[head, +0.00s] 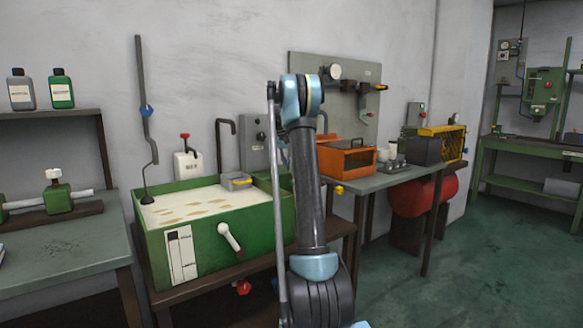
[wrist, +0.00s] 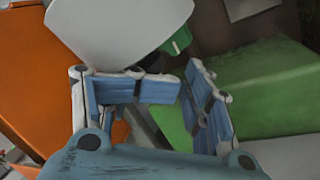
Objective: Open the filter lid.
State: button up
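A small grey box with a yellow strip on top (head: 236,181) sits at the back right rim of the green tank (head: 262,222). It may be the filter with its lid, but it is too small to tell. My gripper is hidden behind my raised arm in the head view. In the wrist view my gripper (wrist: 184,88) shows two blue fingers, apart and holding nothing. Beyond them are a pale grey panel (wrist: 120,25) and a small green knob (wrist: 178,42). I cannot tell whether this panel is a lid.
An orange box (head: 345,160) stands on the bench right of my arm; an orange surface (wrist: 30,75) fills the left of the wrist view. A white lever (head: 230,236) juts from the tank front. A bent pipe (head: 143,100) rises at the tank's left. Open floor lies at right.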

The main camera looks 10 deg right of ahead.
jog(key=v, duration=1.2)
jog(key=shift+s+a+r, duration=0.2)
jog(key=shift+a+r, duration=0.05)
jog(key=shift+a, duration=0.05)
